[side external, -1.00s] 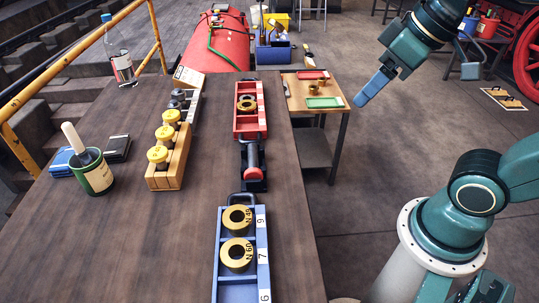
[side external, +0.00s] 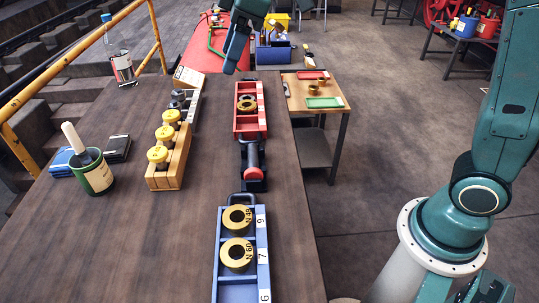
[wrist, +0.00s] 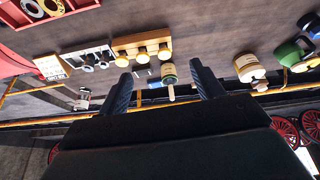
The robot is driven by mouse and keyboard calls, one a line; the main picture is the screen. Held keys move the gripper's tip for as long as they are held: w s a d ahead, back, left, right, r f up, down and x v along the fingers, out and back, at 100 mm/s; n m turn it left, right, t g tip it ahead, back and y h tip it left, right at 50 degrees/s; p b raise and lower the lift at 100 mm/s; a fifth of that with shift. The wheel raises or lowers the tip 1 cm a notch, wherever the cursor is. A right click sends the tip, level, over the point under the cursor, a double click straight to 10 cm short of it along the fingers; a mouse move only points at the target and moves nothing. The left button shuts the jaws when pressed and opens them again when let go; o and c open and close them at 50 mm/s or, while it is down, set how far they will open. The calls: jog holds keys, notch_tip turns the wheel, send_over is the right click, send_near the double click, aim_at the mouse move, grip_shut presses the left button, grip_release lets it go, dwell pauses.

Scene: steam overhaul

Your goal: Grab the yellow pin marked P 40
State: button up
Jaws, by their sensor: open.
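Three yellow-topped pins stand in a row in a wooden rack (side external: 181,160) on the left of the bench: a near one (side external: 157,154), a middle one (side external: 165,134) and a far one (side external: 172,117). They also show in the wrist view, the rack (wrist: 128,42) with its yellow tops (wrist: 142,55) beyond my fingers. I cannot read P 40 on any of them. My gripper (side external: 229,72) is above the far end of the bench, beyond the rack and to its right. In the wrist view my gripper (wrist: 163,88) has its fingers wide apart, with nothing held.
Grey pins (side external: 178,99) stand in a rack behind the yellow ones, by a white card (side external: 189,77). A red tray (side external: 263,125) and a blue tray (side external: 262,235) hold rings on the right. A green pot (side external: 97,178) with a brush is left. Bare bench lies between.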

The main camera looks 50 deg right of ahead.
jog(key=w+a+f+n+g+y, duration=0.1)
jog(key=w+a+f+n+g, duration=0.1)
jog(key=w+a+f+n, duration=0.4)
jog(key=w+a+f, duration=0.2)
jog(key=w+f, duration=0.1)
jog(key=w, duration=0.2)
jog(key=shift+w+a+f, duration=0.15)
jog(key=shift+a+f, duration=0.1)
jog(key=shift+a, duration=0.1)
send_over(158, 151)
jog(key=d, duration=0.2)
jog(key=f, duration=0.7)
jog(key=shift+s+a+f, duration=0.1)
jog(key=shift+s+a, duration=0.1)
jog(key=shift+s, duration=0.1)
jog(key=shift+a+f, duration=0.15)
jog(key=shift+f, duration=0.25)
jog(key=shift+f, duration=0.1)
jog(key=shift+x, duration=2.5)
jog(key=shift+w, duration=0.1)
